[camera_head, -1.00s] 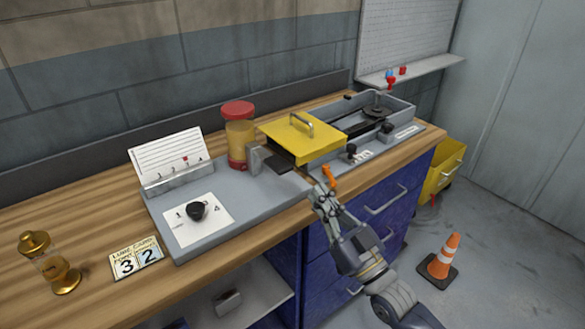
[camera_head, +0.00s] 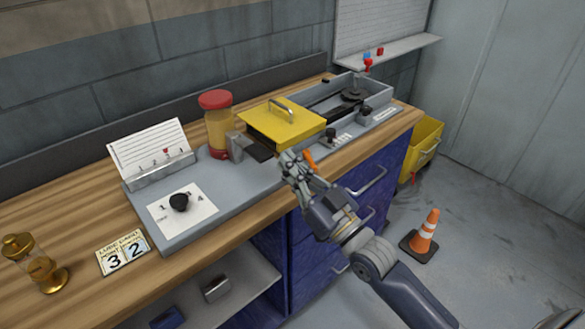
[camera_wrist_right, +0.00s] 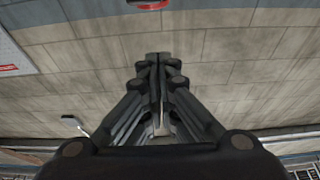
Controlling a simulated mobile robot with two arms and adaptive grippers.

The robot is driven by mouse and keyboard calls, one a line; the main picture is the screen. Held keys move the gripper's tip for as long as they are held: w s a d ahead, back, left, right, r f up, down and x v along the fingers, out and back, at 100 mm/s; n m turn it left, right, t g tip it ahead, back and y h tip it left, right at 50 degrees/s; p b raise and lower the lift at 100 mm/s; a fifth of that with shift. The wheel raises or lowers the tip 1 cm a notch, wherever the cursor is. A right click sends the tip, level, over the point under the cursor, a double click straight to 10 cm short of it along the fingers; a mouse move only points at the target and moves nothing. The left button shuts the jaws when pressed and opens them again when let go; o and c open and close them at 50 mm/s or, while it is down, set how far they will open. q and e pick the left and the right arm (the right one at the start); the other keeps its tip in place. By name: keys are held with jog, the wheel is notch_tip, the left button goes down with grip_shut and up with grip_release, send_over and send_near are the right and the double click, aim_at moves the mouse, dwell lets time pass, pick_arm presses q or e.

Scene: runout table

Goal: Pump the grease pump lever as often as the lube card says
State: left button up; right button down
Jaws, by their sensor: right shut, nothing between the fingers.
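The lube card (camera_head: 122,254) lies on the wooden bench top at the front left and shows the digits 3 and 2; its small print is hard to read. The grease pump (camera_head: 219,130) has an amber reservoir with a red lid. A grey bracket with a dark flat part (camera_head: 257,151) stands beside it. An orange grip (camera_head: 310,160), perhaps the lever's, shows right behind my right gripper (camera_head: 287,160). That gripper is shut and empty at the bench's front edge; contact cannot be told. Its closed fingers also show in the right wrist view (camera_wrist_right: 157,62). My left gripper is out of view.
A black selector knob (camera_head: 179,203) sits on a numbered white plate, with a lined card (camera_head: 150,149) behind it. A yellow cover (camera_head: 283,127) and a grey tray (camera_head: 383,92) stand right of the pump. A brass oiler (camera_head: 38,266) stands far left. A cone (camera_head: 425,233) stands on the floor.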

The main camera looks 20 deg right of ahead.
notch_tip(320, 180, up, 2)
jog(key=r+p, duration=0.1)
jog(key=p, duration=0.1)
send_over(263, 160)
jog(key=s+d, duration=0.1)
jog(key=s, duration=0.2)
jog(key=f, duration=0.4)
jog(key=shift+w+f, duration=0.2)
jog(key=shift+f, duration=0.15)
jog(key=f+b, duration=0.2)
jog(key=b, duration=0.1)
jog(key=f+t+b, duration=0.1)
jog(key=b, duration=0.2)
jog(key=shift+s+f+y, duration=0.2)
jog(key=shift+f+y, duration=0.1)
jog(key=shift+f, duration=0.05)
notch_tip(263, 160, down, 4)
jog(key=b, duration=0.3)
jog(key=shift+w+f, duration=0.1)
jog(key=shift+f, duration=0.05)
jog(key=shift+a+f, duration=0.15)
jog(key=shift+f, duration=0.4)
jog(key=shift+w, duration=0.2)
jog(key=shift+r, duration=0.3)
